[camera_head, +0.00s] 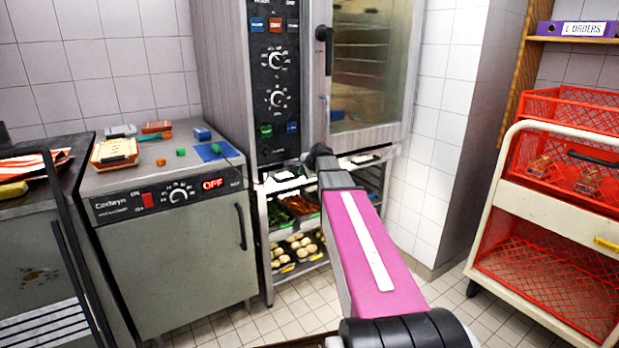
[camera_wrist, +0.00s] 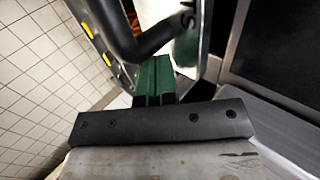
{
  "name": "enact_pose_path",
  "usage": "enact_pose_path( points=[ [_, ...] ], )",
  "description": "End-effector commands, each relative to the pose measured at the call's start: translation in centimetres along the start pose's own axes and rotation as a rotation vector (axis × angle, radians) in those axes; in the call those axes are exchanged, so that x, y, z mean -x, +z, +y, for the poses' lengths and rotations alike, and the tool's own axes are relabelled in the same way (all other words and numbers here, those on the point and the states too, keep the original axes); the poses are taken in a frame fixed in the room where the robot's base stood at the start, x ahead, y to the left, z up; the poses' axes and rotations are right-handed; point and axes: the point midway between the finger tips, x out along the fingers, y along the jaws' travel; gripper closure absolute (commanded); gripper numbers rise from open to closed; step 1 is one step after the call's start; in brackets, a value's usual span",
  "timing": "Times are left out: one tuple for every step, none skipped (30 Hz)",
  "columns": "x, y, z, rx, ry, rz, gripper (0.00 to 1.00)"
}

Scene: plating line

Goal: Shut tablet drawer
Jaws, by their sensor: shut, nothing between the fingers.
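In the head view my arm reaches to the lower edge of the oven (camera_head: 222,75) and hides my fingers. How far the drawer is out cannot be told.
Under the oven a rack (camera_head: 268,255) holds trays of food. A grey counter unit (camera_head: 180,258) reading OFF stands left of it. A cream trolley (camera_head: 548,212) with red crates (camera_head: 570,165) stands at the right. Tiled floor (camera_head: 440,310) is clear between trolley and rack.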

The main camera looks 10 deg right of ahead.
Motion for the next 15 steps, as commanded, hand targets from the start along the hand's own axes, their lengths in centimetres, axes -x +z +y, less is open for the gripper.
enact_pose_path(
  points=[
    [-0.42,-0.05,-0.39,0.000,0.000,0.000,1.00],
    [-0.45,-0.03,-0.41,0.000,0.000,0.000,1.00],
    [-0.42,-0.01,-0.39,0.000,0.000,0.000,1.00],
    [-0.38,0.01,-0.35,0.000,0.000,0.000,1.00],
    [-0.35,0.02,-0.32,0.000,0.000,0.000,1.00],
    [-0.33,0.02,-0.31,0.000,0.000,0.000,1.00],
    [-0.33,0.02,-0.30,0.000,0.000,0.000,1.00],
    [-0.32,0.02,-0.30,0.000,0.000,0.000,1.00],
    [-0.32,0.02,-0.30,0.000,0.000,0.000,1.00],
    [-0.31,0.02,-0.29,0.000,0.000,0.000,1.00],
    [-0.30,0.02,-0.28,0.000,0.000,0.000,1.00],
    [-0.24,0.03,-0.23,0.000,0.000,0.000,1.00],
    [-0.16,0.05,-0.15,0.000,0.000,0.000,1.00],
    [-0.05,0.07,-0.04,0.000,0.000,0.000,1.00],
    [0.17,0.12,0.16,0.000,0.000,0.000,1.00]
  ],
)
